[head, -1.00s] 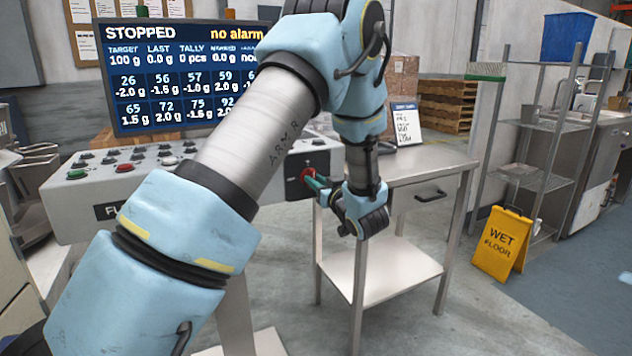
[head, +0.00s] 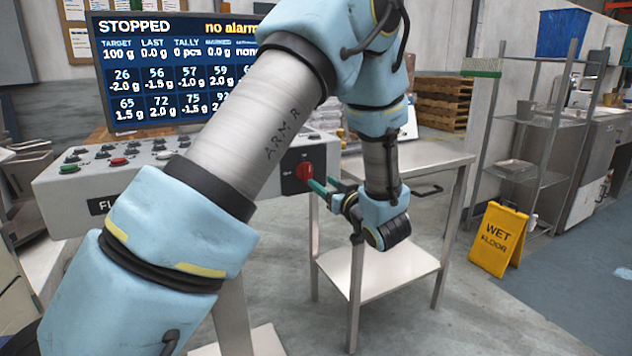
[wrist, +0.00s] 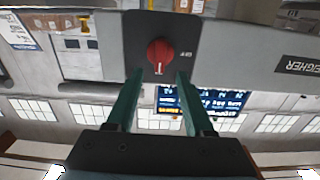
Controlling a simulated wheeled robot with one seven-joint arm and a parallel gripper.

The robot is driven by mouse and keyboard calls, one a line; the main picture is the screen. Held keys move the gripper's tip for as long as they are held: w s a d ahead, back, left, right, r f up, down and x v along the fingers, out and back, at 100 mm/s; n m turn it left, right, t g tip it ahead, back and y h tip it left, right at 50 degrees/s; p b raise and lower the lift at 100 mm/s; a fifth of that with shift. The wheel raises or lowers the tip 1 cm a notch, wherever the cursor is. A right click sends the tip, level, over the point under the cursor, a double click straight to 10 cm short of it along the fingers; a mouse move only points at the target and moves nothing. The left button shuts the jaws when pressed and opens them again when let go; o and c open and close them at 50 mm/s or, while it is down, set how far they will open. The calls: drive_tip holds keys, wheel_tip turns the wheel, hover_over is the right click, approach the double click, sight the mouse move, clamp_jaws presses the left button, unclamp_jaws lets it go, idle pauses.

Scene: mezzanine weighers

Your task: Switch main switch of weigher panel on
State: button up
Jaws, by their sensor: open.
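The weigher panel (head: 60,205) is a grey console with several buttons on its sloped top. Its main switch is a red rotary knob (head: 305,172) on a dark plate at the right end of the front face. The knob also shows in the wrist view (wrist: 160,55), upside down, with a white mark on it. My gripper (head: 318,185) is open, with green fingers pointing at the knob. In the wrist view the fingertips (wrist: 157,76) lie either side of the knob's lower edge, seemingly just short of it. Contact cannot be told.
A screen (head: 165,75) behind the panel reads STOPPED and no alarm. A steel table (head: 425,155) stands right of the panel, close behind my gripper. A yellow wet floor sign (head: 497,238) and a shelf rack (head: 535,150) are further right. Floor between is clear.

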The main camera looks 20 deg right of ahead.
drive_tip(key=shift+s+d, duration=0.2)
drive_tip(key=shift+s, duration=0.8)
drive_tip(key=shift+s+d, duration=0.2)
drive_tip(key=shift+s, duration=0.8)
